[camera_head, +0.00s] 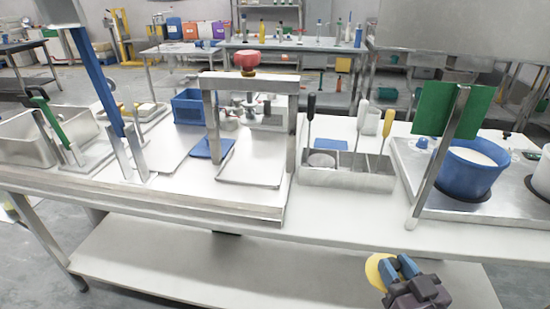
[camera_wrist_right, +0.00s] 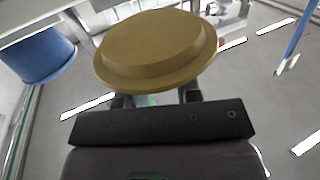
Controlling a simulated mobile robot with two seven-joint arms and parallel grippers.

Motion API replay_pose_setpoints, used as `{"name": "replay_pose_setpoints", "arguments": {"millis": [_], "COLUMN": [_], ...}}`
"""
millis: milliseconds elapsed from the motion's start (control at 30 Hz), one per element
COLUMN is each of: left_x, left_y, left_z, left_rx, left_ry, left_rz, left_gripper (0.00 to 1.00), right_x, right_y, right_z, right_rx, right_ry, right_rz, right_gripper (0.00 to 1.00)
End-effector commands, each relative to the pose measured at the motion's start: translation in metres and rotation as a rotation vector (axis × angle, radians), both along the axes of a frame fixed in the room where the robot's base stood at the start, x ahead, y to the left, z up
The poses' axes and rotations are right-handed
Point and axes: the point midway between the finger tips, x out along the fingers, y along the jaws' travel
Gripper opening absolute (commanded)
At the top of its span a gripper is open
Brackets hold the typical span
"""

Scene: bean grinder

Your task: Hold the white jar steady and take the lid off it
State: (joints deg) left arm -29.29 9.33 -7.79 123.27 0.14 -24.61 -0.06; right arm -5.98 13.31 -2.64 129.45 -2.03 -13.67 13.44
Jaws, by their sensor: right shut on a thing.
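My right gripper (camera_head: 398,266) is at the bottom right of the head view, in front of the table's front edge and above the lower shelf. It is shut on a round yellow lid (camera_head: 377,271). In the right wrist view the lid (camera_wrist_right: 155,48) is a stepped, mustard-coloured disc at the fingertips. A small pale greenish patch shows between the fingers below it; I cannot tell what it is. My left gripper is not in view.
The steel table holds a metal press frame with a red knob (camera_head: 248,60) and a tool holder (camera_head: 347,179). A blue pot (camera_head: 467,172) stands on a hob at right. Blue and green levers stand at left. The lower shelf (camera_head: 200,260) is bare.

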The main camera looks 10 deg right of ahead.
Motion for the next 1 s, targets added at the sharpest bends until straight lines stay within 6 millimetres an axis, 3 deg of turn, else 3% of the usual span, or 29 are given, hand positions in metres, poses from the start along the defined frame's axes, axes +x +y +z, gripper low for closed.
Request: {"name": "replay_pose_setpoints", "arguments": {"millis": [33, 333, 1000], "left_x": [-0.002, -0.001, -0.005], "left_y": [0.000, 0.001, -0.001], "left_z": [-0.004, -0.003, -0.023], "left_rx": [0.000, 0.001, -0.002], "left_ry": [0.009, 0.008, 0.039], "left_rz": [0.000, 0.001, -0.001], "left_gripper": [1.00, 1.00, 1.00], "right_x": [0.000, 0.015, 0.130], "right_y": [-0.001, 0.000, 0.013], "right_z": [-0.006, -0.003, -0.006], "right_rx": [-0.002, 0.002, 0.002], "right_ry": [0.006, -0.003, 0.002], "right_rz": [0.005, 0.010, 0.009], "right_gripper": [0.03, 0.03, 0.03]}}
